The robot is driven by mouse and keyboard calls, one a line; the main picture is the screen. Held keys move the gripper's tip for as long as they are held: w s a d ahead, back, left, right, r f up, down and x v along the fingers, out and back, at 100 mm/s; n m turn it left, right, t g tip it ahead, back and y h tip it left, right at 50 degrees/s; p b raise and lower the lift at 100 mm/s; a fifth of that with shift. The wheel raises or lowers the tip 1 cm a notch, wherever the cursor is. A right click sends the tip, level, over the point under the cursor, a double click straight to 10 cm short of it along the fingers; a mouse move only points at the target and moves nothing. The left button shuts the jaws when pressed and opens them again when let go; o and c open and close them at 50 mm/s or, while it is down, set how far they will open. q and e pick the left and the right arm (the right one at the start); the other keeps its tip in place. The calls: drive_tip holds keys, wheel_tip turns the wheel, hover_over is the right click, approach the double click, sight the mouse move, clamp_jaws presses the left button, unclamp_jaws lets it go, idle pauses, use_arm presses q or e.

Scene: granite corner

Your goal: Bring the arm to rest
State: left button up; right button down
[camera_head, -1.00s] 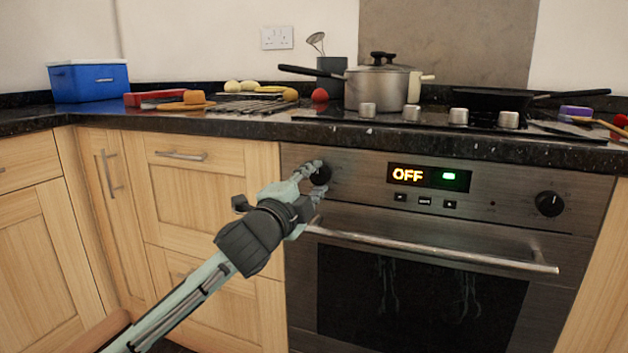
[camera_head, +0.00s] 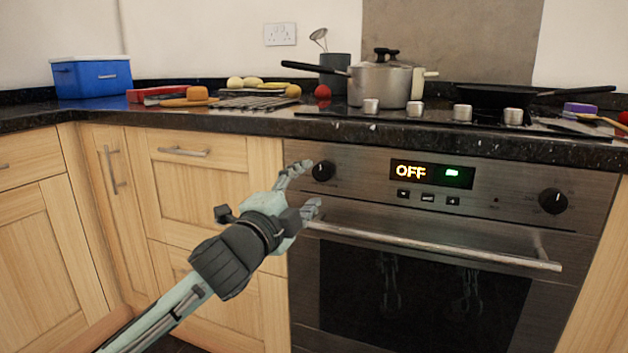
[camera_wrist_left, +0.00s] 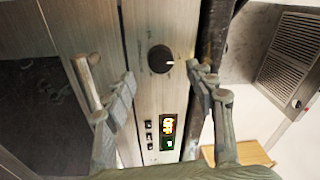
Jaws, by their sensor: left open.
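My left gripper (camera_head: 308,190) is open and empty in front of the oven's left side, beside the left black knob (camera_head: 323,171). In the left wrist view the open fingers of my left gripper (camera_wrist_left: 160,88) stand on either side of that knob (camera_wrist_left: 160,59), apart from it. The oven (camera_head: 480,175) has a display (camera_head: 431,174) that reads OFF in amber, with a small green light beside it. My right gripper is not in view.
The oven handle (camera_head: 430,246) runs across just below and right of my left gripper. Above it is the dark counter edge (camera_head: 400,137). On the counter stand a steel pot (camera_head: 381,85), a dark pan (camera_head: 490,96) and a blue box (camera_head: 92,78). Wooden cabinets (camera_head: 200,175) lie left.

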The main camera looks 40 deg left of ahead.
use_arm(q)
drive_tip(key=shift+v, duration=1.15)
